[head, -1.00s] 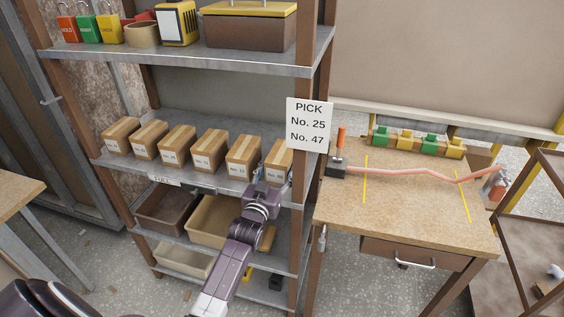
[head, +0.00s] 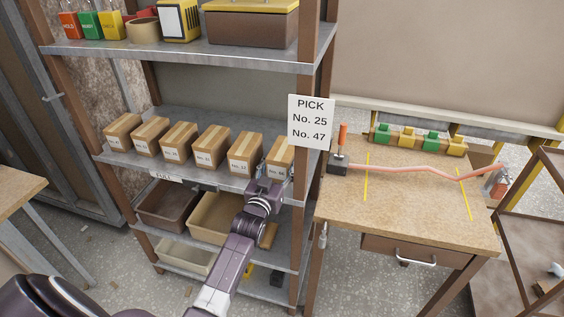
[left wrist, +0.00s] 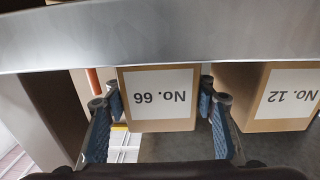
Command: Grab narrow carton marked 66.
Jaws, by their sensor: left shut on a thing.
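The narrow carton marked No. 66 (head: 282,155) is a brown box with pale tape, at the right end of a row on the middle shelf. In the left wrist view the carton (left wrist: 158,116) appears upside down, with its white label facing me. My left gripper (head: 272,172) reaches it from the front of the shelf. Its two blue-padded fingers (left wrist: 159,92) are on either side of the carton, shut on it. The carton still appears to be at shelf level; whether it touches the shelf cannot be told. My right gripper is not in view.
A carton marked No. 12 (left wrist: 290,98) stands beside it, with several more in the row. A shelf post (head: 298,200) is close on the right. The sign (head: 311,121) names No. 25 and No. 47. A workbench (head: 400,205) stands to the right.

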